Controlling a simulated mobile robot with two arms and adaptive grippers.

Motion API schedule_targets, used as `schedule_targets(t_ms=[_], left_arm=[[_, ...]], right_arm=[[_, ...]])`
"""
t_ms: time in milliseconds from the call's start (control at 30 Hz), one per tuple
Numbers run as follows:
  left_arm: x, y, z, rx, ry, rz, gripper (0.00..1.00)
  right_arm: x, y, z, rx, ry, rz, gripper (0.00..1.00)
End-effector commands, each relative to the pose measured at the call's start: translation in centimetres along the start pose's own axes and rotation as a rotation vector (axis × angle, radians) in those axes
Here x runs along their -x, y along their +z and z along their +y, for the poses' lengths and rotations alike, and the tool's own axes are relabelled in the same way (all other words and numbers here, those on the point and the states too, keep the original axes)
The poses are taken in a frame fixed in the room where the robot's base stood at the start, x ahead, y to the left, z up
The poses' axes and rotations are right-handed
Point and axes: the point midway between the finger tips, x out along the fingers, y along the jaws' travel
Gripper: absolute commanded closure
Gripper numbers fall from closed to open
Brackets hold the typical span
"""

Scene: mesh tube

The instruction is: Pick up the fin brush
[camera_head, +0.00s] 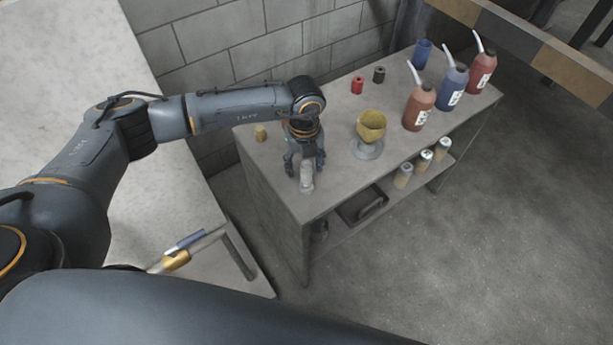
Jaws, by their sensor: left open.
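My left gripper (305,168) points down over the near end of the workbench. Its fingers are apart, around the top of a small pale grey upright object (307,182) on the bench top. I cannot tell for sure whether this object is the fin brush, or whether the fingers touch it. The fingers hide part of it. My right gripper is not in view.
The bench top (335,193) carries a yellow bowl on a grey stand (370,130), a small tan piece (261,133), a red cylinder (357,85), a black cylinder (379,75), a blue cup (422,53) and spouted bottles (418,108). Several jars (403,176) stand on the lower shelf.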

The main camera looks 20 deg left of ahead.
Motion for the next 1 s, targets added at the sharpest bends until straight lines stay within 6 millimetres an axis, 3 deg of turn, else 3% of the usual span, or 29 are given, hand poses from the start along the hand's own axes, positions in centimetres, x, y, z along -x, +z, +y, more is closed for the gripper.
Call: schedule_targets(t_ms=[233,500,567,800,1000], left_arm=[[-3.3,-0.2,-0.4,0.0,0.002,0.002,0.44],[-3.8,-0.2,-0.4,-0.002,0.0,0.002,0.44],[-3.8,-0.2,-0.4,-0.001,0.0,0.002,0.53],[-3.8,-0.2,-0.4,-0.001,-0.001,0.002,1.0],[-3.7,-0.2,-0.4,-0.001,-0.001,0.001,1.0]], right_arm=[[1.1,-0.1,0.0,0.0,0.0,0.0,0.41],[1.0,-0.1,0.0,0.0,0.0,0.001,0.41],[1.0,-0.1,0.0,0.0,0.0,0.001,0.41],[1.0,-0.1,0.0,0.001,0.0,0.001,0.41],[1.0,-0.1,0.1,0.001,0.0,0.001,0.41]])
